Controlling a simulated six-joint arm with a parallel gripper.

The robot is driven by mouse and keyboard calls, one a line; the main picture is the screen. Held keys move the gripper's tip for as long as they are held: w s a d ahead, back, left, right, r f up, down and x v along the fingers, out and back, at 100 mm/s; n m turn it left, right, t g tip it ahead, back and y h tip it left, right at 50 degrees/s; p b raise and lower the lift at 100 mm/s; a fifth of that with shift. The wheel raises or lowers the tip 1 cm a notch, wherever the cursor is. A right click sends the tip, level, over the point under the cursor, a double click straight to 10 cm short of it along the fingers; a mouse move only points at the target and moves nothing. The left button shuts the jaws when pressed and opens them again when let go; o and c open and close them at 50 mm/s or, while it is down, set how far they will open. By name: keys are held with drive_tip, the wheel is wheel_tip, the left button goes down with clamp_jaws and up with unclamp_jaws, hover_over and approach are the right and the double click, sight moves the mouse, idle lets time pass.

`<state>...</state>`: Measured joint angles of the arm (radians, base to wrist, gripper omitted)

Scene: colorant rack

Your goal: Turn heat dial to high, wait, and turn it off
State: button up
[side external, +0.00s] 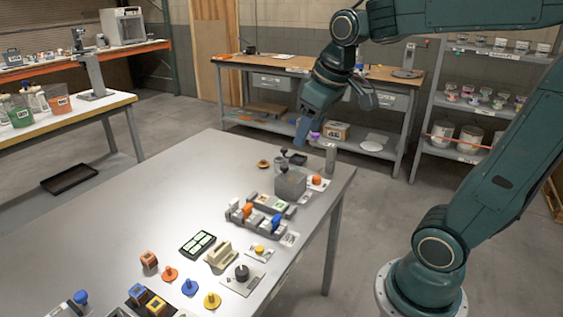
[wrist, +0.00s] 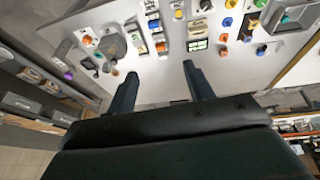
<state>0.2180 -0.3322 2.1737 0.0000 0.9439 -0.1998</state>
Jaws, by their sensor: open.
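My gripper (side external: 303,135) is open and empty, held above the far end of the grey table. Its two fingers also show apart in the wrist view (wrist: 160,72), with nothing between them. I cannot tell for sure which knob is the heat dial. An orange knob (side external: 317,180) sits on a small pale plate beside a grey box, below my gripper; it seems to show in the wrist view too (wrist: 87,40). A black knob (side external: 242,272) sits on another pale plate nearer the table's front. No dial markings are readable.
The grey box (side external: 290,184) has a dark knob on top, and a grey cylinder (side external: 331,158) stands behind it. Lever switches (side external: 254,216), a black panel with green cells (side external: 197,244) and several coloured knobs stand nearer.

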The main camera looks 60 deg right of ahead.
drive_tip(key=w+d+f+g, duration=0.1)
drive_tip(key=w+d+f, duration=0.1)
drive_tip(key=w+d, duration=0.6)
drive_tip(key=g, duration=0.3)
hover_over(317, 177)
wheel_tip(317, 177, down, 18)
drive_tip(key=shift+d+r+m+y, duration=0.1)
drive_tip(key=shift+r+m+y, duration=0.05)
drive_tip(key=shift+m+y, duration=0.2)
wheel_tip(317, 177, down, 14)
drive_tip(key=shift+r, duration=0.1)
drive_tip(key=c, duration=1)
